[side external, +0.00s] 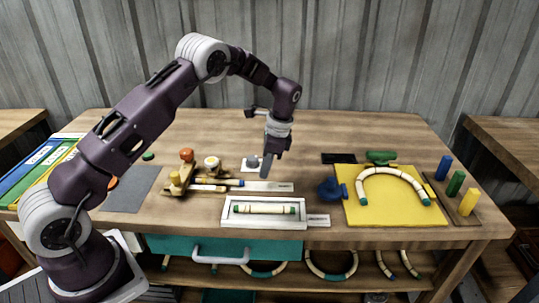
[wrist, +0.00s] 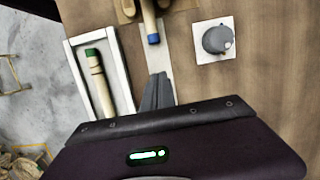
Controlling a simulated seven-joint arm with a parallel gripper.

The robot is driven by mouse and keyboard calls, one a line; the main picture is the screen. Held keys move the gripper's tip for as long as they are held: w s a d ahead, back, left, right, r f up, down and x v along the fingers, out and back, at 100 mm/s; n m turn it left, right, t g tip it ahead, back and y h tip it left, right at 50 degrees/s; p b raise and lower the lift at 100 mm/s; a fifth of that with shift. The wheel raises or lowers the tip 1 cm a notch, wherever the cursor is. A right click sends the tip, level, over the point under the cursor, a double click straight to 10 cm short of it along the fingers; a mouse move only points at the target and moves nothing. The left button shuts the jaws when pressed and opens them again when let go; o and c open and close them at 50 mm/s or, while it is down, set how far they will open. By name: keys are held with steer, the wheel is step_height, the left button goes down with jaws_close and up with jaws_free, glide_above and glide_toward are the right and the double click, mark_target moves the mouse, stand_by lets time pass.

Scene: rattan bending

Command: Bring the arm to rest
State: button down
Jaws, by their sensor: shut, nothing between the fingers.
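My gripper (side external: 265,168) hangs over the middle of the wooden workbench, pointing down, with its fingers shut and nothing between them. In the wrist view its fingertips (wrist: 158,82) lie close together between a white tray and a grey knob. The white tray (side external: 228,219) holds a short straight rattan piece (side external: 264,209) with green ends. The rattan piece also shows in the wrist view (wrist: 98,80). The grey knob (wrist: 217,40) on a white plate is beside the gripper. A bent rattan arch (side external: 393,170) with green ends lies on a yellow board (side external: 390,213) at the right.
A wooden jig (side external: 178,180) with a blue-tipped stick stands left of my gripper. A blue clamp-like object (side external: 328,189) sits by the yellow board. Blue, green and yellow pegs (side external: 456,183) stand at the far right. The back of the bench (side external: 340,130) is clear.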

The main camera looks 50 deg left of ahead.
steer(key=s+d+r+n+t, duration=0.1)
steer(key=s+d+r, duration=0.1)
steer(key=r, duration=0.7)
steer(key=s+d+r+n+t, duration=0.1)
steer(key=s+d+r, duration=0.1)
steer(key=r, duration=0.7)
steer(key=s+d+r+n+t+h, duration=0.1)
steer(key=s+d+r+n+t, duration=0.2)
steer(key=s+r, duration=0.6)
steer(key=s+d+f+n+t, duration=0.1)
steer(key=s+d+f+n, duration=0.1)
steer(key=s, duration=0.7)
steer(key=s+d+f+n+t+h, duration=0.1)
steer(key=s+d+f, duration=0.1)
steer(key=s, duration=0.8)
steer(key=shift+s+d+n+t, duration=0.3)
steer(key=shift+n, duration=0.1)
